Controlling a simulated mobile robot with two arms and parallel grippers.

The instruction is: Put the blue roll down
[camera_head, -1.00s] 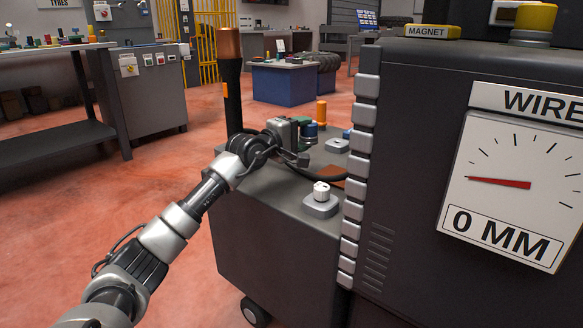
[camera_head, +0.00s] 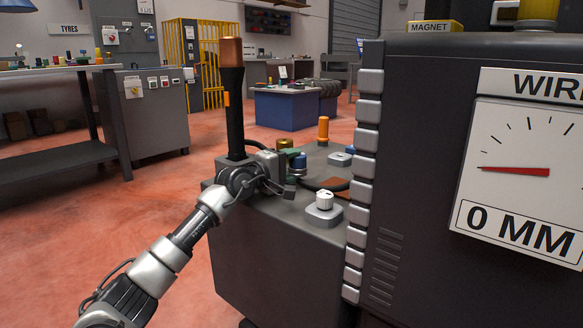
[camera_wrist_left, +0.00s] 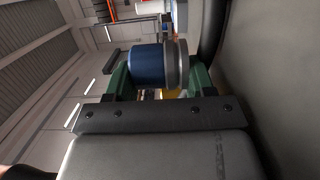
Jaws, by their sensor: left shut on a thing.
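The blue roll (camera_head: 299,162) is a short blue cylinder with a grey band at one end. It also shows large in the left wrist view (camera_wrist_left: 147,65). My left gripper (camera_head: 290,160) is shut on it; in the left wrist view its green fingers (camera_wrist_left: 160,72) stand on either side of the roll. I cannot tell whether the roll touches the top. My right gripper is in neither view.
A black post with a brown top (camera_head: 232,110) stands left of the gripper. An orange peg (camera_head: 323,130), a brass-coloured piece (camera_head: 284,144) and a white knob (camera_head: 324,201) are nearby. The tall dark cabinet (camera_head: 420,150) with a dial blocks the right side.

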